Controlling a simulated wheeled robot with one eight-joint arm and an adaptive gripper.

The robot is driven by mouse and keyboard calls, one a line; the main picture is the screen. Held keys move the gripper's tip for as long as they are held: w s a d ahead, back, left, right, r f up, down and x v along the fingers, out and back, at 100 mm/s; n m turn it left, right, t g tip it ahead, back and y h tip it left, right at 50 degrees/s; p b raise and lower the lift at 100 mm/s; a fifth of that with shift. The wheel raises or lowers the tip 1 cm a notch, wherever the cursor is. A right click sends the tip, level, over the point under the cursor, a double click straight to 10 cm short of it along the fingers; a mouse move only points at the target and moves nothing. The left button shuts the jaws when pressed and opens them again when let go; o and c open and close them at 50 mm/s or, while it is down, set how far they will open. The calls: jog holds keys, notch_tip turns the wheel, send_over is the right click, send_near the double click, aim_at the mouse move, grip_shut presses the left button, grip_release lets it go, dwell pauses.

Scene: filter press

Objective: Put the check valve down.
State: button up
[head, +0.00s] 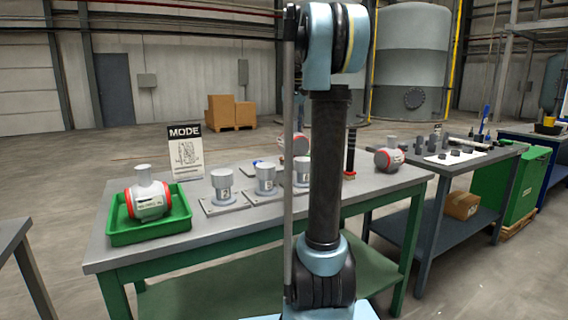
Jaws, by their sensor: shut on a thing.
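My arm stands upright in the middle of the head view and hides what lies behind it, including my gripper. A grey check valve with a red ring (300,144) shows partly behind my arm, near the table's far side. I cannot tell whether it is held or rests on something. Another valve with red rings (147,201) sits in the green tray (122,236) at the left end of the table. A third valve with red rings (389,158) lies towards the right end of the table.
Several grey cylindrical fittings on plates (223,184) stand mid-table. A MODE sign (186,152) stands at the back left. A dark upright post with a red base (350,160) is right of my arm. The grey tabletop (245,216) is bare along its front. A second bench (470,165) holds small dark parts.

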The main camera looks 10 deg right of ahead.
aim_at(294, 145)
jog(key=shift+f, duration=4.2)
jog(key=o, duration=1.2)
jog(key=shift+o, duration=0.2)
